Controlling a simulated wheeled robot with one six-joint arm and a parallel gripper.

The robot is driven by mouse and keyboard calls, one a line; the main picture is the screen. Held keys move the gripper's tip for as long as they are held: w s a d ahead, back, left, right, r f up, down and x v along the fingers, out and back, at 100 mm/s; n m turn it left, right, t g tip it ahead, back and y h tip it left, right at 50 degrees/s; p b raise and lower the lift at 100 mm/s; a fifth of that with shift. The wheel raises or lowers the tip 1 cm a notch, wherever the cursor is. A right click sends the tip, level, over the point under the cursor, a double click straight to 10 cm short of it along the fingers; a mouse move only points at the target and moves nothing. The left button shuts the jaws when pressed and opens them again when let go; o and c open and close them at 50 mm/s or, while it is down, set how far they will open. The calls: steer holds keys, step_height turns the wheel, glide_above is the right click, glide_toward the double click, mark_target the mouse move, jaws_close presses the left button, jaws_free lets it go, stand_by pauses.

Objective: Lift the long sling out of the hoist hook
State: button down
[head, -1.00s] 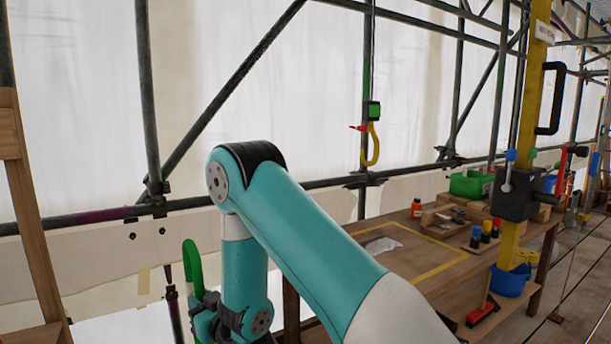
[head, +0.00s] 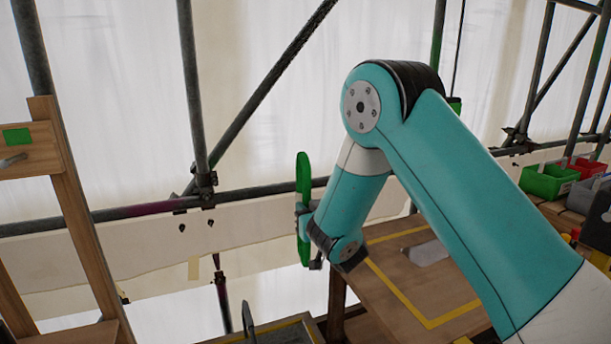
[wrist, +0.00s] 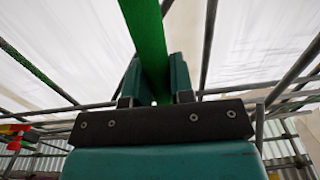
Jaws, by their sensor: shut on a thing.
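The long green sling (head: 303,172) hangs upright in the head view, as a narrow band left of my wrist. My gripper (head: 304,222) is shut on it around its middle, with sling showing above and below. In the wrist view the sling (wrist: 146,35) runs up from between the two fingers of my gripper (wrist: 157,85). It is clear of the hook area. A green part of the hoist (head: 455,104) shows behind my arm; the hook below it is hidden there by the arm.
A wooden frame with a peg and green patch (head: 17,136) stands at the left. Scaffold tubes (head: 130,209) cross behind the sling. A wooden bench (head: 440,285) with a yellow taped outline lies right, with a green bin (head: 548,182) beyond. A grey-edged tray (head: 285,333) sits below.

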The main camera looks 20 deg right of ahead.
steer(key=shift+w+a+r, duration=0.15)
steer(key=shift+a+r, duration=0.05)
steer(key=shift+r, duration=0.4)
steer(key=shift+w+a+r, duration=0.1)
steer(key=shift+a+r, duration=0.05)
steer(key=shift+r, duration=0.45)
steer(key=a+r+b, duration=0.2)
steer(key=a+b, duration=0.1)
steer(key=a, duration=0.7)
steer(key=shift+r, duration=0.35)
steer(key=shift+a, duration=0.1)
